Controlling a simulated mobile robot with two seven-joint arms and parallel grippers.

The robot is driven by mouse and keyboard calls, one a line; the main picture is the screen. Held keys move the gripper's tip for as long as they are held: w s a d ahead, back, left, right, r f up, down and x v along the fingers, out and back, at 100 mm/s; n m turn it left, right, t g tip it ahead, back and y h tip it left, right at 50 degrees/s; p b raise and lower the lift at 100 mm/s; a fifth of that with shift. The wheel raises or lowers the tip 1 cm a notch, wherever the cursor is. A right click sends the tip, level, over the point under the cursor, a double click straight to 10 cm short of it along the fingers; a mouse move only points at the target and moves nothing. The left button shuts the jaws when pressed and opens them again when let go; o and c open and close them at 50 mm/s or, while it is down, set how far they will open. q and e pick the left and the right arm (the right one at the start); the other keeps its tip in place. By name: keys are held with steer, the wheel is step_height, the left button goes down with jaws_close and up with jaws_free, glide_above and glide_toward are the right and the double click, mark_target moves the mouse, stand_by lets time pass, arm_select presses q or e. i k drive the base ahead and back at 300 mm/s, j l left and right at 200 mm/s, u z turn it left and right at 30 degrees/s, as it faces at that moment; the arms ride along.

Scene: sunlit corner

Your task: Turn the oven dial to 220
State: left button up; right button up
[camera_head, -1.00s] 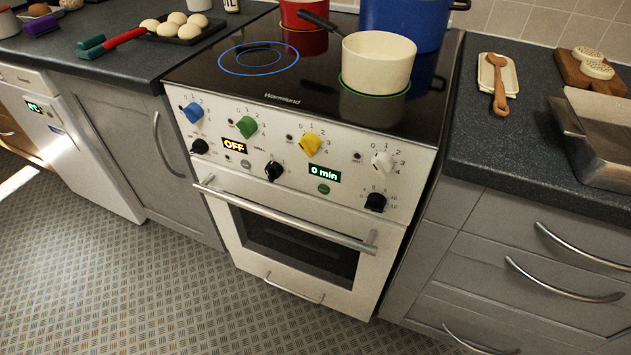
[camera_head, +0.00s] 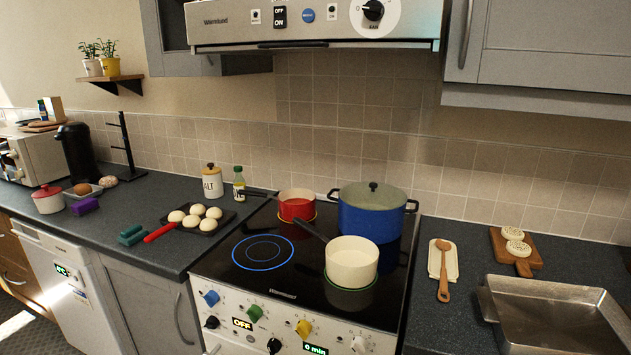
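The white cooker's control panel (camera_head: 229,311) shows at the bottom of the head view, partly cut off. A black dial (camera_head: 211,322) sits at its left, beside a display (camera_head: 242,324) reading OFF. A second black dial (camera_head: 274,345) is near the bottom edge, left of a green-lit minutes display (camera_head: 315,349). Which black dial sets the oven temperature I cannot tell. Blue (camera_head: 211,298), green (camera_head: 255,313), yellow (camera_head: 304,327) and white (camera_head: 358,344) knobs run along the top row. Neither gripper is in view.
On the hob stand a cream pan (camera_head: 351,263), a red pot (camera_head: 297,205) and a blue pot (camera_head: 372,213). A tray of buns (camera_head: 232,214) lies left, a metal roasting tin (camera_head: 552,318) right. The extractor hood (camera_head: 310,30) hangs above with its own black dial (camera_head: 373,10).

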mark_target(212, 322)
steer(key=k+j+z, duration=0.1)
steer(key=k+j, duration=0.15)
steer(key=k, duration=0.25)
steer(key=k+j, duration=0.2)
steer(key=k, duration=0.3)
steer(key=z, duration=0.05)
